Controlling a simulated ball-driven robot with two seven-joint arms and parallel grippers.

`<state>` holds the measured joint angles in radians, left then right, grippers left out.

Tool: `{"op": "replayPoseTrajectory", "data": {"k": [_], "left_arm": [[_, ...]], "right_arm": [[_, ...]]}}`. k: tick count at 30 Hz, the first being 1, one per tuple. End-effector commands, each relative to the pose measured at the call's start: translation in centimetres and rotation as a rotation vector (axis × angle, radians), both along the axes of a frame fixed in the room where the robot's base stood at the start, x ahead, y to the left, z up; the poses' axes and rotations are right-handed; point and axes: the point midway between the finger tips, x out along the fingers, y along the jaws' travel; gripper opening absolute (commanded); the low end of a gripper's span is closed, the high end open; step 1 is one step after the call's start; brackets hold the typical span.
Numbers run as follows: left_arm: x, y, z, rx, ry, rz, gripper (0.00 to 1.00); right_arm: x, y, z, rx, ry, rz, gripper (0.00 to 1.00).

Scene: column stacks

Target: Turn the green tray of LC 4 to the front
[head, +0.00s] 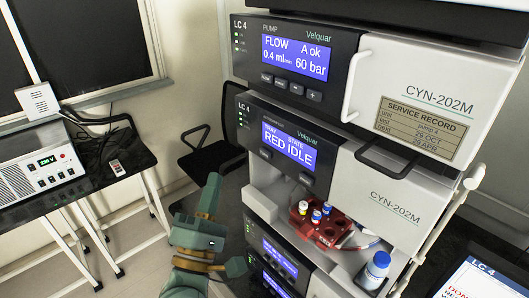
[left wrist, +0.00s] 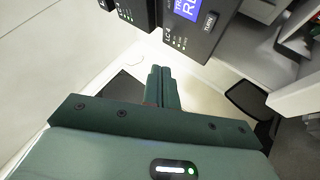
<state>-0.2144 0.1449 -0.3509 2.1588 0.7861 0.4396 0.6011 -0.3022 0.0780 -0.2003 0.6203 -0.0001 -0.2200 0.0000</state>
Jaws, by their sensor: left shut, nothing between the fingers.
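The LC 4 column stack stands at centre right in the head view. Its sampler module (head: 392,195) has a screen (head: 289,153) reading tray RED, state IDLE, with a button near each lower corner. In the open bay below, a red tray (head: 328,232) holding several capped vials faces the front. No green tray is visible. My left gripper (head: 212,183) is shut and empty, left of the stack and apart from it. In the left wrist view its fingers (left wrist: 161,75) are together, below a module panel with a TURN button (left wrist: 208,22). My right gripper is not in view.
The pump module (head: 420,95) above has a white handle. A black chair (head: 210,150) stands behind my left gripper.

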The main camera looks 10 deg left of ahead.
Motion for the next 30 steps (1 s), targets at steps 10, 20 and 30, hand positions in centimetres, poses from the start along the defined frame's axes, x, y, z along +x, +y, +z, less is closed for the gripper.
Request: {"op": "replayPoseTrajectory", "data": {"k": [10,20,30], "left_arm": [[1.2,-0.9,-0.1,0.0,-0.001,0.003,0.0],[4.9,-3.8,-0.1,0.003,0.0,0.002,0.0],[6.9,-5.4,0.0,0.003,0.001,0.001,0.0]], "right_arm": [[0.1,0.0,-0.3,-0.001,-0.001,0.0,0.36],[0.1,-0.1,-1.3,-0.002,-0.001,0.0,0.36],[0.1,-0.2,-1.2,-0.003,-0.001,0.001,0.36]]}}
